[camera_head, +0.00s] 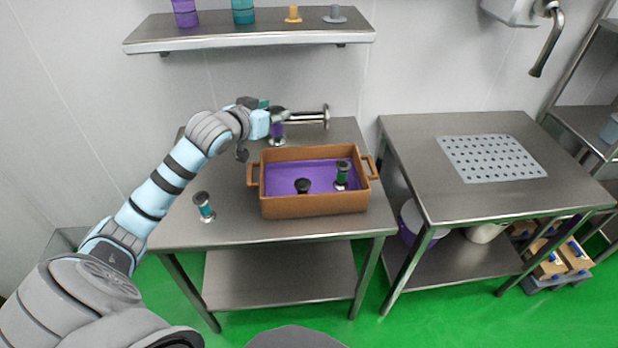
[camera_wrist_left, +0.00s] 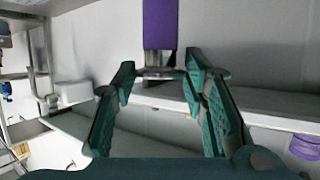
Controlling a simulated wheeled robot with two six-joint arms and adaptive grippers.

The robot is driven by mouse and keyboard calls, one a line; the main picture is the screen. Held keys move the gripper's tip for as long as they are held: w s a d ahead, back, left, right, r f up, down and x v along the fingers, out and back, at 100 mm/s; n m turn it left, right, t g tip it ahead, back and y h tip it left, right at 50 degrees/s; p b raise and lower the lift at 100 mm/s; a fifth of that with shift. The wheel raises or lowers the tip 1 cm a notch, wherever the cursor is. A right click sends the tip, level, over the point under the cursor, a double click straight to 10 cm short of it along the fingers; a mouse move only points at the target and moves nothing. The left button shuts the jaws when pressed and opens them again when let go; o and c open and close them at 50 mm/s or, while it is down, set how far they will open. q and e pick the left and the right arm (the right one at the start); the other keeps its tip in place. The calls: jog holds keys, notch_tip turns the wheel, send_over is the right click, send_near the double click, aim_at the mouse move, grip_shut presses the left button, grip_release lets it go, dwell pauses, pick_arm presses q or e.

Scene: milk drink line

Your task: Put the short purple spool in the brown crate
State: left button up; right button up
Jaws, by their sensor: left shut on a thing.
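The short purple spool (camera_head: 277,131) is at the back of the left table, roughly upright, with a pale metal foot. I cannot tell whether the foot touches the table. My left gripper (camera_head: 268,119) is shut on it, behind and left of the crate. In the left wrist view the spool's purple body (camera_wrist_left: 160,25) rises out of the top, with its metal end close to the fingertips (camera_wrist_left: 158,75). The brown crate (camera_head: 315,206) stands on the table with a purple inside. It holds a green spool (camera_head: 342,174) and another black-topped spool (camera_head: 303,186). My right gripper is out of view.
A teal spool (camera_head: 204,208) stands left of the crate. A shiny metal cylinder (camera_head: 308,117) with a round end lies level just right of my left gripper. A wall shelf (camera_head: 250,36) hangs above. The right table (camera_head: 400,140) carries a perforated grey mat (camera_head: 492,158).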

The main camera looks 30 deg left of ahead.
aim_at(273, 108)
pick_arm(q)
jog(key=shift+n+g+y, duration=0.3)
jog(key=shift+n+y, duration=0.5)
jog(key=w, duration=0.1)
jog(key=w+a, duration=0.1)
jog(key=w+f, duration=0.1)
jog(key=shift+w+a, duration=0.25)
jog(key=shift+a, duration=0.15)
notch_tip(273, 108, down, 19)
jog(key=b, duration=0.2)
jog(key=shift+s, duration=0.15)
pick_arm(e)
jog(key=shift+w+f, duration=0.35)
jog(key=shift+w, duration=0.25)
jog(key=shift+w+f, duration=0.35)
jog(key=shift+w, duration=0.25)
pick_arm(q)
jog(key=shift+f+b, duration=0.35)
jog(key=shift+f, duration=0.2)
jog(key=o, duration=1.3)
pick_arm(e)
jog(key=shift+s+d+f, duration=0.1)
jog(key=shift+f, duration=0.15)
pick_arm(q)
jog(key=shift+r, duration=0.15)
